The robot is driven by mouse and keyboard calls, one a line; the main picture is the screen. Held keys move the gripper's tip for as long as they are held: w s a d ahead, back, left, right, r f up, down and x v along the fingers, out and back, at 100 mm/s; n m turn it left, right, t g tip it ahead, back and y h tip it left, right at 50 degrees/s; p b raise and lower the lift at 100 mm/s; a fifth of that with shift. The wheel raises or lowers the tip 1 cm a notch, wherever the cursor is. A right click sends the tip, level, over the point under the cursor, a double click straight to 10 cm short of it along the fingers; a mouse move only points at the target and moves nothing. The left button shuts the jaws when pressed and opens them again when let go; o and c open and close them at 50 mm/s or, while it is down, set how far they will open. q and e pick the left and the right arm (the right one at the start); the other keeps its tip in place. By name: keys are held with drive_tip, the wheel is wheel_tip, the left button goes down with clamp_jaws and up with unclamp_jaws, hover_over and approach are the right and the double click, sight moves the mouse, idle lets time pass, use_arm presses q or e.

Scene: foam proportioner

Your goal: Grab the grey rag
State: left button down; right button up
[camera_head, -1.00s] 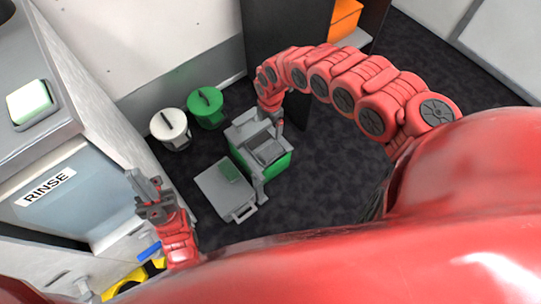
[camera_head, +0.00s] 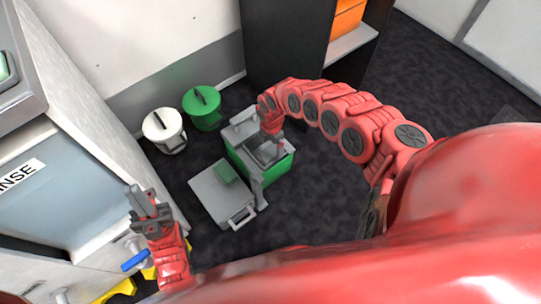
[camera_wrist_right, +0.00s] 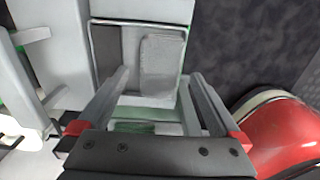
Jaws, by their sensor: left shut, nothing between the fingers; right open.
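The grey rag (camera_wrist_right: 162,60) lies in a grey-edged compartment of the green and grey box (camera_head: 285,168). In the right wrist view it is a flat, pale grey rounded patch. My right gripper (camera_wrist_right: 158,82) is open, its two fingers pointing at the compartment with the rag between their lines, apart from it as far as I can tell. In the head view the right gripper (camera_head: 272,143) is over the box and partly hides the compartment. My left gripper (camera_head: 140,198) is shut and empty, left of the box near the counter.
A green bin (camera_head: 203,110) and a white bin (camera_head: 163,130) stand by the wall. The rinse sink counter (camera_head: 60,200) is at left. Dark floor right of the box is clear.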

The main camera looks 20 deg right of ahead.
wheel_tip(320, 180, down, 3)
drive_tip(key=shift+r+b, duration=0.2)
drive_tip(key=shift+b, duration=0.1)
drive_tip(key=shift+r, duration=0.15)
drive_tip(key=c, duration=1.5)
drive_tip(key=shift+o, duration=0.2)
drive_tip(key=shift+r, duration=0.15)
